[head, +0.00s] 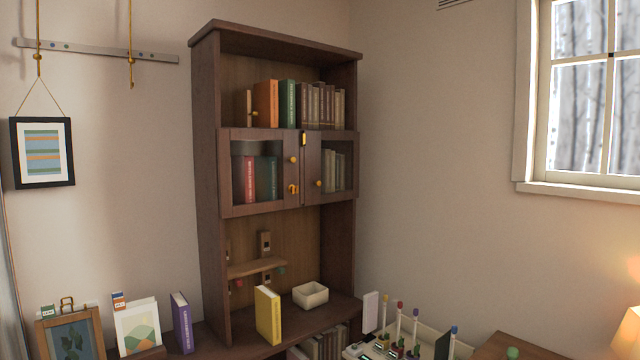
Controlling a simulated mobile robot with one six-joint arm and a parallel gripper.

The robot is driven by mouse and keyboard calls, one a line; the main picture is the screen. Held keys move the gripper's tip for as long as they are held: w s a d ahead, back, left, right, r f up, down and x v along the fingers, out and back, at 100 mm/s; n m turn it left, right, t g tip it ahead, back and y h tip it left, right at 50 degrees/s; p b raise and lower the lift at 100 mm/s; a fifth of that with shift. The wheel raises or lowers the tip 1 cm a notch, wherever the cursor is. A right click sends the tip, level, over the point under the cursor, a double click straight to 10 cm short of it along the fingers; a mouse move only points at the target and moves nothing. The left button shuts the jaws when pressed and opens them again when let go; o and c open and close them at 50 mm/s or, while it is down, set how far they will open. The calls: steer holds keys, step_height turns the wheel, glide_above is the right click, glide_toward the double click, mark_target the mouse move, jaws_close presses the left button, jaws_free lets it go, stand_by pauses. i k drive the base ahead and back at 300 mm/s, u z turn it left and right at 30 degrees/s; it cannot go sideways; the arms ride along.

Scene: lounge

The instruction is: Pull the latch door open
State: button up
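A dark brown bookcase (208,180) has two glass-paned doors at mid height, and both look shut. The left door (260,209) has a round brass knob (292,160) near its right edge. Below that knob is a brass piece shaped like a latch handle (293,189). The right door (311,157) has one brass knob (319,183) near its left edge. A small brass fitting (304,139) sits at the top where the doors meet. Books show behind both panes. My gripper is not in view.
A yellow book (268,315) and a cream box (310,295) stand on the ledge below the doors. A purple book (182,322) and picture frames (70,335) are at lower left. A tray of upright pegs (430,340) is at lower right. The space before the doors looks clear.

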mark_target(313, 196)
steer(key=u, duration=0.3)
steer(key=i, duration=0.65)
steer(key=u, duration=0.9)
steer(key=i, duration=0.5)
steer(key=u, duration=0.25)
